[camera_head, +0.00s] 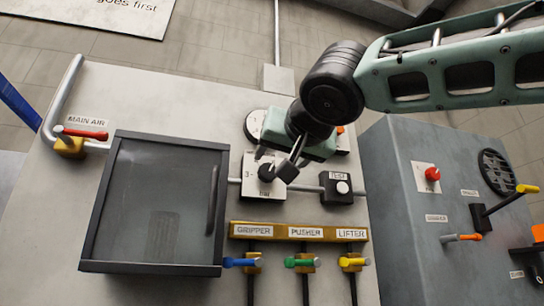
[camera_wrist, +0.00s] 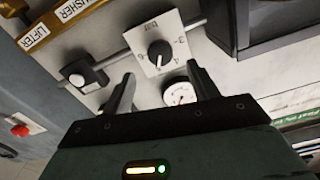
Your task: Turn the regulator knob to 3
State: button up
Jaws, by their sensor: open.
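The regulator knob (camera_head: 266,172) is black and round on a square white plate marked "bar", with numbers around it. It also shows in the wrist view (camera_wrist: 160,50), where a white pointer mark sits on its lower side, toward the gauge. In the wrist view my fingertips (camera_wrist: 160,74) are apart, with the knob just beyond the gap; contact cannot be told.
A round gauge (camera_wrist: 180,94) is beside the knob plate, partly hidden by my gripper in the head view. A small box with a white button (camera_head: 342,187) is to the right. A dark-framed cover (camera_head: 160,205) stands left. Colored valve levers (camera_head: 300,262) lie below.

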aim_at(269, 171)
jog(key=p+x, duration=0.2)
jog(key=x, duration=0.2)
jog(key=shift+w+a+r, duration=0.1)
jog(key=shift+w+r, duration=0.05)
jog(key=shift+w, duration=0.1)
jog(key=shift+w+a, duration=0.15)
jog(key=shift+w, duration=0.55)
jog(key=c, duration=1)
